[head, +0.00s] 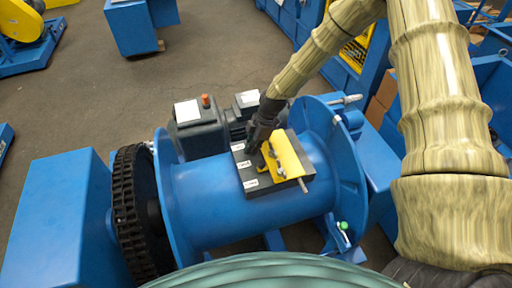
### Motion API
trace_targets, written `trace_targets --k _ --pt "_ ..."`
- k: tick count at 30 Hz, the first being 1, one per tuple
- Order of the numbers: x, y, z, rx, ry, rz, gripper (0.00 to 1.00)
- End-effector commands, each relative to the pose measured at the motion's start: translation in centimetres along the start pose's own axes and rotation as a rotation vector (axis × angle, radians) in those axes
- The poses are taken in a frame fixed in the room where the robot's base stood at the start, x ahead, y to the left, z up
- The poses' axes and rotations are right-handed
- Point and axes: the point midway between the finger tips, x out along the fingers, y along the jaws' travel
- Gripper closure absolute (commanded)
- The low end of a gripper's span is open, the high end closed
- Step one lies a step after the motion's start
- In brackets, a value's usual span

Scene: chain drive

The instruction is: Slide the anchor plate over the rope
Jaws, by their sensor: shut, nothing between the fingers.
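The anchor plate (291,153) is a yellow plate lying on a dark block on top of the blue drum (200,203). Bolts stand on its face. A smaller yellow piece (263,167) lies just left of it. A short grey end (303,186) sticks out at the block's lower right; it may be the rope, but I cannot tell. No other rope shows clearly. My gripper (257,149) is dark, shut and empty, at the upper left of the plate. Its fingertips are close to the block and the smaller yellow piece; contact cannot be told.
The dark block (244,172) has white labels along its left side. Blue flanges (340,150) rise at both drum ends, with a black chain wheel (130,215) at left. A dark motor (197,133) stands behind the drum. Open floor (215,60) lies beyond.

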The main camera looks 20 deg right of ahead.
Motion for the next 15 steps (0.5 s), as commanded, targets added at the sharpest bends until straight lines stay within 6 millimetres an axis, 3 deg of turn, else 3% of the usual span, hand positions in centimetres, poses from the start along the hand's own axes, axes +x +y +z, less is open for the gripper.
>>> trace_targets --k 3,15 --pt "0.9 -0.1 -2.1 -0.004 0.000 -0.002 1.00" --pt "-4.5 0.0 -1.8 -0.001 0.002 0.002 1.00"
